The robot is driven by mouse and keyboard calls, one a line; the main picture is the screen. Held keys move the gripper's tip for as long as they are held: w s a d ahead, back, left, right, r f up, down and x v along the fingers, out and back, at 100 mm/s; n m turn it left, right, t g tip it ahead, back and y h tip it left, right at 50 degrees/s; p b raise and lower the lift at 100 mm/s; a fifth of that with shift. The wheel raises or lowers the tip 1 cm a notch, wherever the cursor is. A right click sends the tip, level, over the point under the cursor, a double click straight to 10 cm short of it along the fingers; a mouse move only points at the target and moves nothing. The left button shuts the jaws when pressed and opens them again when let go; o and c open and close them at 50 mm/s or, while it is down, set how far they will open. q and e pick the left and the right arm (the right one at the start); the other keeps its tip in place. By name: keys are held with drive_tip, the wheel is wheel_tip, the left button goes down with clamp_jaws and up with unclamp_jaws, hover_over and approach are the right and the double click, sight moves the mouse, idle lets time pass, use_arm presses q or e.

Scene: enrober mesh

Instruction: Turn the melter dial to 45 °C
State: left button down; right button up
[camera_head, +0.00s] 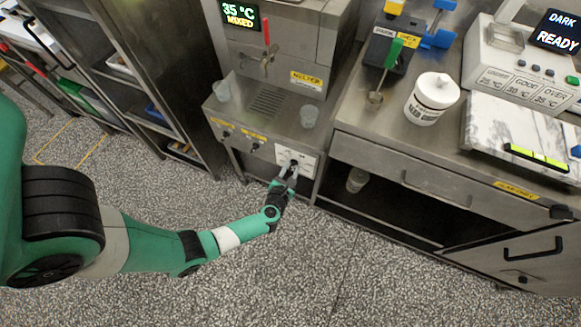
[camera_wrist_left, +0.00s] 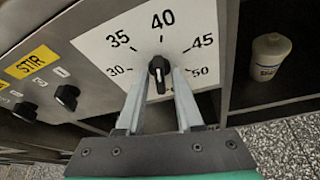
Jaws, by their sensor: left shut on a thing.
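The melter dial is a black knob (camera_wrist_left: 159,66) on a white plate marked 30, 35, 40, 45 and 50. In the left wrist view its bar lies nearly in line with the 40 mark, with a pale line on its lower part; I cannot tell for sure which mark it indicates. My left gripper (camera_wrist_left: 161,74) is shut on the knob, one finger on each side. The head view shows this gripper (camera_head: 291,170) at the white dial plate (camera_head: 306,157) on the melter's front. The melter display (camera_head: 240,14) reads 35 °C, MIXED. My right gripper is not in view.
Left of the dial are a STIR label (camera_wrist_left: 31,62) and smaller black knobs (camera_wrist_left: 66,97). An open shelf to the right holds a white bottle (camera_wrist_left: 269,57). A white tub (camera_head: 432,98) and a marble slab (camera_head: 520,135) are on the right counter. The floor in front is clear.

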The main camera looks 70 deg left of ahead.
use_arm(q)
drive_tip(key=shift+w+d+f+m+g+y, duration=0.1)
drive_tip(key=shift+m+g+y, duration=0.3)
drive_tip(key=shift+m, duration=0.6)
drive_tip(key=shift+f+m+y+b, duration=0.15)
drive_tip(key=shift+m+y+b, duration=0.5)
drive_tip(key=shift+m, duration=0.35)
drive_tip(key=shift+d+m+g+y+b, duration=0.1)
drive_tip(key=shift+m+g+y+b, duration=0.15)
drive_tip(key=shift+m+y+b, duration=0.6)
drive_tip(key=shift+m+g+y+b, duration=0.25)
drive_tip(key=shift+m+y+b, duration=0.15)
drive_tip(key=shift+m+b, duration=0.7)
drive_tip(key=shift+m, duration=0.35)
drive_tip(key=c, duration=0.9)
unclamp_jaws()
